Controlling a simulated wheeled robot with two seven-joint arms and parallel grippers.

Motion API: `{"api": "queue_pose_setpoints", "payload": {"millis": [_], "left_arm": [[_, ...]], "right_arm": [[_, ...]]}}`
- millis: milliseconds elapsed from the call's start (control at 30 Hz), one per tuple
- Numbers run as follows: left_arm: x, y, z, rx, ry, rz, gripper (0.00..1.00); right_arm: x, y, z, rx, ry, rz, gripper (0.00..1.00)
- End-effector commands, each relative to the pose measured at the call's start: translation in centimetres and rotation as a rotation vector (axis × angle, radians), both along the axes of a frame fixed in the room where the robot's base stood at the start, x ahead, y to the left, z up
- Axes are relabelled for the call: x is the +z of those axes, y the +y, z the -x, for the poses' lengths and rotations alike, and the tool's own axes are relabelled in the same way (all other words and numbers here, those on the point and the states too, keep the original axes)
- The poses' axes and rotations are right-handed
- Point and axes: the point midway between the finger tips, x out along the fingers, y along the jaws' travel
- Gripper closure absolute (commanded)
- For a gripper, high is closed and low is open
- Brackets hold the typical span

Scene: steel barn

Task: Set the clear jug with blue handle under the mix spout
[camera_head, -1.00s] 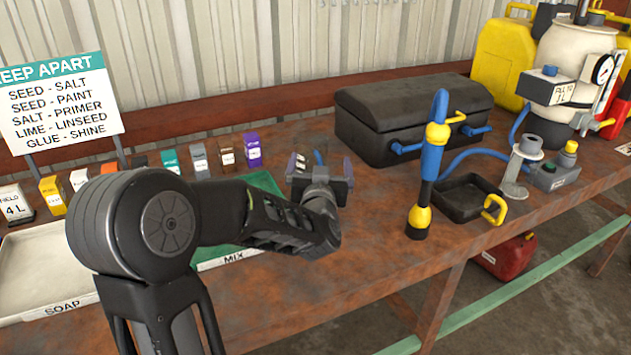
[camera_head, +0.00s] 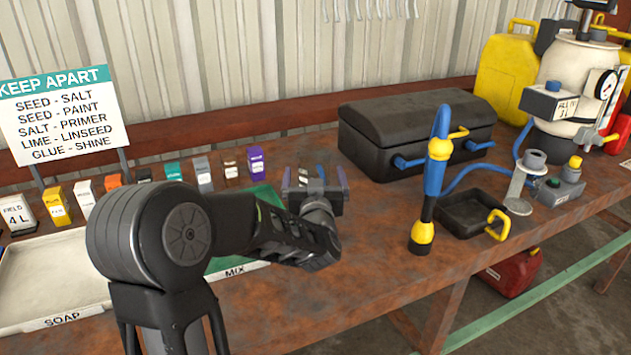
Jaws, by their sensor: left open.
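My left gripper (camera_head: 316,180) is open over the right end of the green MIX tray (camera_head: 264,192), its fingers pointing away from me. No other clear jug shows. I cannot tell which part is the mix spout. My right gripper is out of view.
A blue and yellow wand (camera_head: 434,180) stands upright in front of a black case (camera_head: 415,125). A black tray (camera_head: 468,208), a grey stand (camera_head: 520,185) and a switch box (camera_head: 560,190) are to its right. Small coloured boxes line the back left. The front middle bench is bare.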

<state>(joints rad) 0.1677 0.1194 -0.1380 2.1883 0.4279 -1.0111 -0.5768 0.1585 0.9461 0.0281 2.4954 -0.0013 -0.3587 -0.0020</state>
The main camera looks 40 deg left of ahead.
Motion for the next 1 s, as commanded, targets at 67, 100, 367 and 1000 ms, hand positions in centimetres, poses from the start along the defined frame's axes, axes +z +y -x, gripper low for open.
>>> {"api": "queue_pose_setpoints", "payload": {"millis": [67,100,367,1000], "left_arm": [[0.0,0.2,-0.2,0.000,0.001,-0.001,0.01],[-0.1,0.3,-0.5,0.000,0.001,-0.001,0.01],[-0.4,2.6,-3.3,0.000,0.001,-0.001,0.01],[-0.4,3.2,-4.0,-0.001,0.000,0.000,0.01]], "right_arm": [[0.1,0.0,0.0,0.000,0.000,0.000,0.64],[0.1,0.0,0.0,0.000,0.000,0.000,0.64],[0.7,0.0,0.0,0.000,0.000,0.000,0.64],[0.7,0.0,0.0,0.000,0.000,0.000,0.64]]}}
